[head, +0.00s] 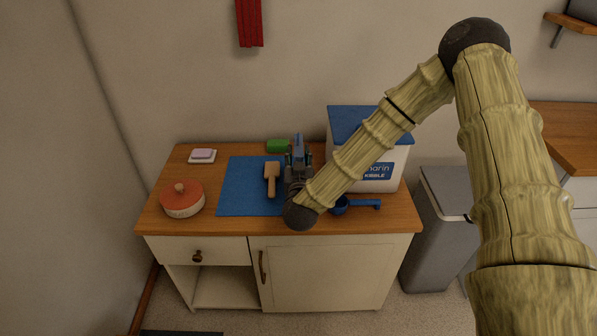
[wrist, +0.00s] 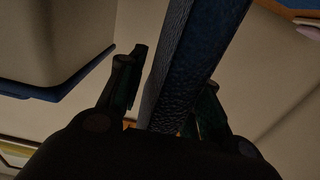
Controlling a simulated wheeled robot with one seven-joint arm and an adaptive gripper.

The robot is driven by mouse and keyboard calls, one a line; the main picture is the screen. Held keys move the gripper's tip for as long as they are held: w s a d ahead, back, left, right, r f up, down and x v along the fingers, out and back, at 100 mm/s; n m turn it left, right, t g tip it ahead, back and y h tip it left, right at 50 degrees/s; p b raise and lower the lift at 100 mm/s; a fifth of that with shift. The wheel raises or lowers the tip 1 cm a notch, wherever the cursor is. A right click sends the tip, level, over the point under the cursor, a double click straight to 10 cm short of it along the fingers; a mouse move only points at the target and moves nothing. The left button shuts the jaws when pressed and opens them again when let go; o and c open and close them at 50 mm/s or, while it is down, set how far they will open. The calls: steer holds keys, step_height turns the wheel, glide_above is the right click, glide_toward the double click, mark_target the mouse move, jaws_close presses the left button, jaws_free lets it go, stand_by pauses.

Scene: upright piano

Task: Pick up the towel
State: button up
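A long blue folded strip with a cloth-like texture, which looks like the towel (head: 298,143), sits at my gripper (head: 298,160) over the middle of the cabinet top. In the wrist view the towel (wrist: 190,65) runs between the two dark fingers (wrist: 165,95) and on past their tips. One finger is on each side of it, and they appear closed on it; the exact contact is dark. A red cloth (head: 249,22) hangs on the wall above.
A blue mat (head: 238,185) lies under my gripper. Around it are a wooden brush (head: 271,178), a green block (head: 278,146), a blue scoop (head: 362,204), a red-lidded jar (head: 182,198), a soap dish (head: 202,157) and a white kibble bin (head: 388,180). A grey trash bin (head: 440,235) stands right.

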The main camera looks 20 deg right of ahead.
mark_target(298, 146)
jaws_close()
steer(key=shift+r, duration=0.45)
step_height(298, 146, up, 3)
steer(key=shift+f, duration=0.1)
steer(key=w+a+r+b+v, duration=0.1)
steer(key=a+v, duration=0.2)
steer(key=v, duration=1.2)
steer(key=shift+s+a+r, duration=0.2)
steer(key=shift+s+a, duration=0.05)
steer(key=shift+s, duration=0.15)
